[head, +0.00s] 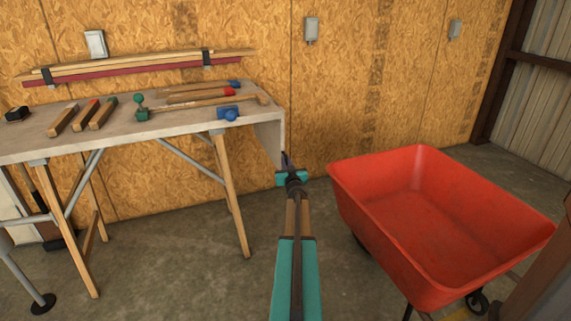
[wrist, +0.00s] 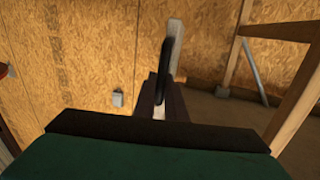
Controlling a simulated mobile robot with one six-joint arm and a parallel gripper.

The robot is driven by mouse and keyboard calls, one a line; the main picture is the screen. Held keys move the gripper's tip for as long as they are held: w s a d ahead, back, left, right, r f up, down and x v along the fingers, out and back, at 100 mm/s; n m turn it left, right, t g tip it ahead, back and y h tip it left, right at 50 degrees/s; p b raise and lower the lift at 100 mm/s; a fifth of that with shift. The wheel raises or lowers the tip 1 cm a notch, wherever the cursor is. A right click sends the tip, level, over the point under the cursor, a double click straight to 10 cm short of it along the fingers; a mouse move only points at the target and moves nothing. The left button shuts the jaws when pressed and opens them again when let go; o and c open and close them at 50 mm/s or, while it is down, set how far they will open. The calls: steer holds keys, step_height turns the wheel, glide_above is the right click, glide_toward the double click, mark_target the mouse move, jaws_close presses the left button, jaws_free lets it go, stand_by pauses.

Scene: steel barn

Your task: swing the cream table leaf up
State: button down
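The cream leaf (head: 268,140) hangs down from the right end of the workbench top (head: 170,124). My gripper (head: 286,166) is at the leaf's lower right edge, its fingers pointing away from me. In the wrist view a narrow pale strip (wrist: 176,34), which looks like the leaf nearly edge-on, stands beyond the dark fingers (wrist: 159,100). A dark curved bar (wrist: 167,62) rises in front of it; I cannot tell whether it is a handle. A pale patch shows between the fingers. Whether they touch or grip anything is unclear.
A red wheelbarrow (head: 425,215) stands close on the right. Several tools, including a blue one (head: 228,113) near the right end, lie on the benchtop. Wooden trestle legs (head: 232,195) stand below it. The board wall (head: 340,90) is behind. Open floor lies between bench and wheelbarrow.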

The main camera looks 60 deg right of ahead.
steer(key=s+d+r+n+p, duration=0.1)
steer(key=s+d+n, duration=0.3)
steer(key=d, duration=0.3)
steer(key=shift+s+r+n+t, duration=0.4)
steer(key=shift+s, duration=0.2)
steer(key=c, duration=1.8)
jaws_free()
steer(key=shift+s+p, duration=0.1)
steer(key=shift+p, duration=0.2)
steer(key=shift+p+v, duration=0.65)
steer(key=shift+v, duration=6.2)
